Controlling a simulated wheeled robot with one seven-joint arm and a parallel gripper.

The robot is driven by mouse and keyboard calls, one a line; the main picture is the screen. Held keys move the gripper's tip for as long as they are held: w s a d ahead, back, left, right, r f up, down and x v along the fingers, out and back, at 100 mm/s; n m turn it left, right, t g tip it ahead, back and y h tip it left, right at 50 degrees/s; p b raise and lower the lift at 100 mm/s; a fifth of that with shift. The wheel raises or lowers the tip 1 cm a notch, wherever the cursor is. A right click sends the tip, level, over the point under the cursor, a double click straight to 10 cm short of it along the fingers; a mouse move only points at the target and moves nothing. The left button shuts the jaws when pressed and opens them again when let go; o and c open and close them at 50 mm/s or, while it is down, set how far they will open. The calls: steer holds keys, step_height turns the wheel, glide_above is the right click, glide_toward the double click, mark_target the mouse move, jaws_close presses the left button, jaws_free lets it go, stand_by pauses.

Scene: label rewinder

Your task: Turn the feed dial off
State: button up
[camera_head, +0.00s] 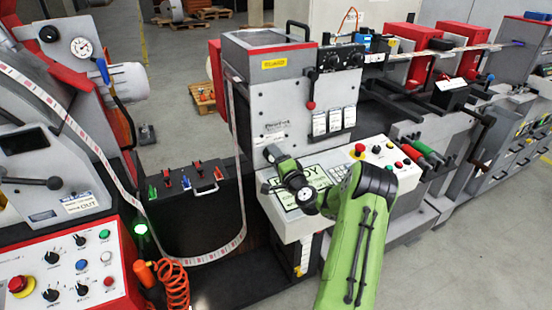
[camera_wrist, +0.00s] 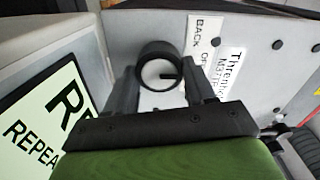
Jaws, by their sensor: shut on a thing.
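In the wrist view a round dial (camera_wrist: 158,72) with a thick black rim and a pale face sits on the grey machine panel. My gripper (camera_wrist: 160,82) is shut on this dial, with one dark finger at each side of the rim. My green arm comes up from the lower right. Printed labels (camera_wrist: 231,62) stand right of the dial, only partly readable.
A control panel (camera_head: 375,152) with a red mushroom button and coloured buttons lies right of my gripper. The label web (camera_head: 240,190) hangs in a loop to the left. Another button panel (camera_head: 70,272) stands at the lower left. Levers (camera_head: 425,150) stick out to the right.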

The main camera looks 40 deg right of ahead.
stand_by(0.3)
steer(key=o, duration=1)
steer(key=shift+o, duration=0.2)
steer(key=shift+s, duration=0.1)
steer(key=b+v, duration=0.4)
steer(key=v, duration=1.1)
steer(key=shift+f, duration=0.1)
steer(key=shift+s+a, duration=0.15)
steer(key=shift+s, duration=0.2)
steer(key=shift+w, duration=0.1)
